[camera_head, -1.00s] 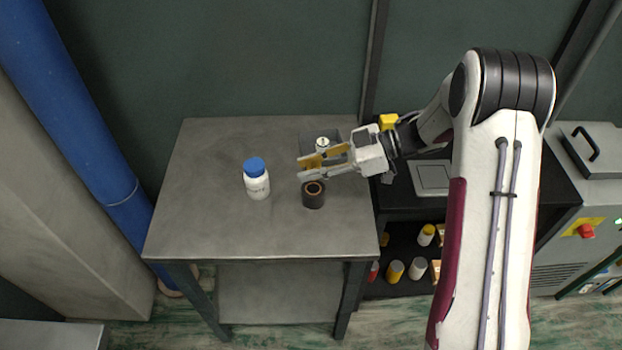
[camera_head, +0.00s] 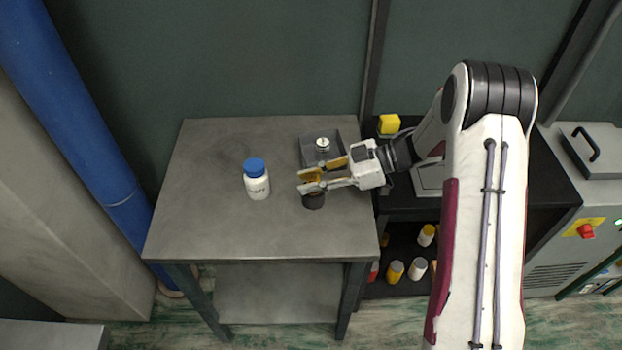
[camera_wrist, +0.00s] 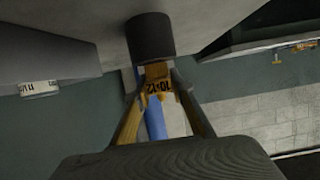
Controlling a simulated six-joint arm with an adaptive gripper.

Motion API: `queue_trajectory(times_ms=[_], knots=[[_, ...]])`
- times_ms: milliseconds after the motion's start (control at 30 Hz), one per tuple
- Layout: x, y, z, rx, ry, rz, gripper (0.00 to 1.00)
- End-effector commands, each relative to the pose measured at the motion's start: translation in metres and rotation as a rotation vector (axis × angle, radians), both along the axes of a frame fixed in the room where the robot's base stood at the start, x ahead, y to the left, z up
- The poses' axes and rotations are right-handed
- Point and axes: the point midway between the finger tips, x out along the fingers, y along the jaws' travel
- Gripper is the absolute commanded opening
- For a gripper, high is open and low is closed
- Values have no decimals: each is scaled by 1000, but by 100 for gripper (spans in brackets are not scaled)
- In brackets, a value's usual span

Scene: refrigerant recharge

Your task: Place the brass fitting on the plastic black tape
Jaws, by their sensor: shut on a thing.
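The black tape (camera_head: 313,201) is a roll standing upright on the metal table, right of the bottle; it also shows at the top of the wrist view (camera_wrist: 150,36). My gripper (camera_head: 311,181) is shut on the brass fitting (camera_head: 310,174), a small gold piece between the fingertips. In the head view the fingertips overlap the top of the tape and hide its opening. In the wrist view the fitting (camera_wrist: 157,74) appears close to the tape's end, partly hidden by the fingers. I cannot tell whether the fitting touches the tape.
A white bottle with a blue cap (camera_head: 256,180) stands left of the tape. The left and front of the table (camera_head: 210,225) are clear. A dark shelf with several bottles stands right.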

Motion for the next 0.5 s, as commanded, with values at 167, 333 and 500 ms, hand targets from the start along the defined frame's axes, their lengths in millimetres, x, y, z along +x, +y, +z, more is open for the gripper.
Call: queue_trajectory(times_ms=[167, 333, 500], knots=[[0, 0, 0, 0, -1, -1, 0], [0, 0, -1, 1, -1, 0, 0], [0, 0, -3, 0, -1, -1, 33]])
